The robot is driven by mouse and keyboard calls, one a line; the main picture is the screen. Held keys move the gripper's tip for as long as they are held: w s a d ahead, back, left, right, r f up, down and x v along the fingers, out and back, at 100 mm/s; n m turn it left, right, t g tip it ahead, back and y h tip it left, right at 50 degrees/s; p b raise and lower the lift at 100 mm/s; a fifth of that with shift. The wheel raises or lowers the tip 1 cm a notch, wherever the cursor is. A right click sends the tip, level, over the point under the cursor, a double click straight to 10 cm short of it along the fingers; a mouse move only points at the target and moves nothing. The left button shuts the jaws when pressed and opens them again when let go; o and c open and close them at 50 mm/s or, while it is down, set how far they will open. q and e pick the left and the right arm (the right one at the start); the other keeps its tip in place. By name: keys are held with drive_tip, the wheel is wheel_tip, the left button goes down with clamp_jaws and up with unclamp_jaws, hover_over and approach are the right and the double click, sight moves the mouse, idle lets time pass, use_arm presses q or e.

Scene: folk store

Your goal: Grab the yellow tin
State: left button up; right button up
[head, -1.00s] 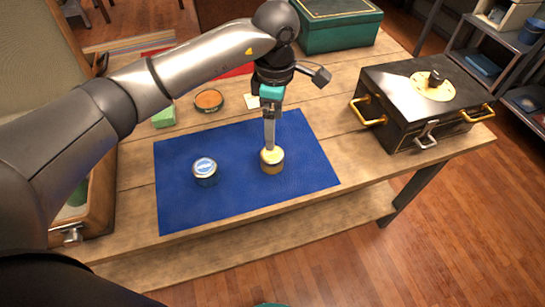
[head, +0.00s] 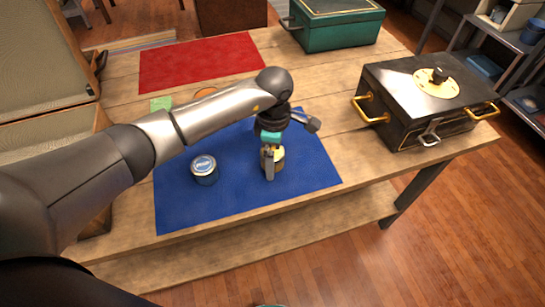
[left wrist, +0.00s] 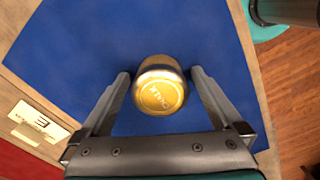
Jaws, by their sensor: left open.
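The yellow tin (head: 279,158) stands on the blue mat (head: 310,172), partly hidden behind my left gripper (head: 268,175) in the head view. In the left wrist view the yellow tin (left wrist: 160,88) shows its gold lid with lettering and lies between the tips of the two fingers. My left gripper (left wrist: 160,82) is open, one finger on each side of the tin, with a small gap visible on each side. A second tin with a blue and white lid (head: 204,169) stands on the mat to the left. My right gripper is not in view.
A black case with brass handles (head: 425,100) stands on the table at right. A green box (head: 337,30) and a red mat (head: 200,60) are at the back. An open wooden case (head: 45,75) is at left. The mat's front is clear.

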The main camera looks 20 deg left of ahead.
use_arm(q)
drive_tip(key=shift+c, duration=0.2)
drive_tip(key=shift+r, duration=0.1)
drive_tip(key=c, duration=1.3)
drive_tip(key=shift+c, duration=0.2)
